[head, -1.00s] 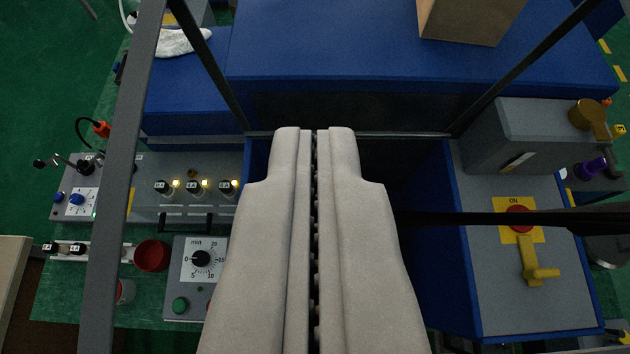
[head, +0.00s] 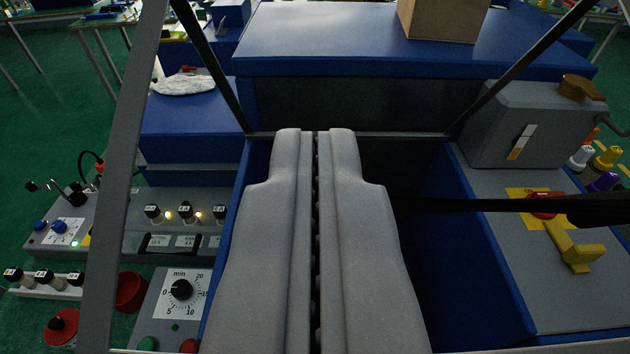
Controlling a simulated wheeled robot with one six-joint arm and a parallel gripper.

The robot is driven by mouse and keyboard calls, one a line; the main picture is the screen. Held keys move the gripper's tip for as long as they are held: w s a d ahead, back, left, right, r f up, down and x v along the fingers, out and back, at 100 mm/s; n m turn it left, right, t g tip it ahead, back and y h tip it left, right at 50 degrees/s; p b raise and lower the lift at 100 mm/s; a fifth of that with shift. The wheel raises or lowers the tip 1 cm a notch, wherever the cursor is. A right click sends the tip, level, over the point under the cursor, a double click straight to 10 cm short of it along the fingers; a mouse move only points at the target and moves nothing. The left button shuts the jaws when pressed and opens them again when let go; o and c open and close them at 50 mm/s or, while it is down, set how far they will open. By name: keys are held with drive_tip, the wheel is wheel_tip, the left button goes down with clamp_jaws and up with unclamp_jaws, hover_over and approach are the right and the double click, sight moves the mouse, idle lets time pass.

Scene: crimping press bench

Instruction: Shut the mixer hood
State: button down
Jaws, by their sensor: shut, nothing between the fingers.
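The mixer hood (head: 126,180) appears as a see-through frame of grey and dark bars around my view, with a crossbar (head: 415,135) at its far side. My gripper (head: 316,132) is shut and empty, pointing away from me. Its fingertips overlap the crossbar; I cannot tell whether they touch it. Below lies the mixer's blue-walled body (head: 475,245) with a dark interior, partly hidden by the fingers. The hood stands clear of the body in this view, but its exact angle is hard to judge.
A switch box with a yellow handle (head: 572,252) stands at right, crossed by a dark bar. A timer dial (head: 180,290) and lamp panel (head: 185,215) are at left. A brown box (head: 442,18) sits on a blue cabinet (head: 330,45) behind.

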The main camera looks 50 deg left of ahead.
drive_tip(key=s+d+f+t+y, duration=0.2)
drive_tip(key=s+d+f, duration=0.1)
drive_tip(key=f, duration=0.8)
drive_tip(key=s+d+f+t+y, duration=0.2)
drive_tip(key=d+f+y, duration=0.15)
drive_tip(key=f, duration=0.85)
wheel_tip(320, 180, down, 20)
drive_tip(key=w+a, duration=0.2)
drive_tip(key=shift+a, duration=0.25)
drive_tip(key=shift+d+r+h, duration=0.1)
drive_tip(key=shift+h, duration=0.15)
